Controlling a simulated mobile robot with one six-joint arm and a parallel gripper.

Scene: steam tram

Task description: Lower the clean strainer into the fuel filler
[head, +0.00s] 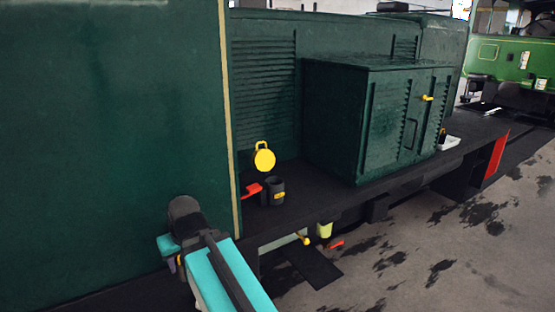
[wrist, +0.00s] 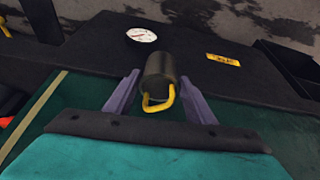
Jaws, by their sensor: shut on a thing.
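My gripper (wrist: 160,76) is shut on a dark cylinder with a yellow loop handle, which I take to be the strainer (wrist: 158,68). The cylinder stands between the two grey-purple fingers, with the handle towards my wrist. In the head view, a short dark upright cylinder with a yellow label, apparently the fuel filler (head: 274,192), stands on the black footplate. A round yellow cap (head: 264,159) is raised just behind it. I cannot make out the filler opening in the wrist view.
A red piece (head: 250,190) sits left of the filler. A tall green panel (head: 120,120) fills the left, and a green cabinet (head: 360,115) stands to the right. The wrist view shows a white round dish or gauge (wrist: 141,35) and a yellow plate (wrist: 223,59).

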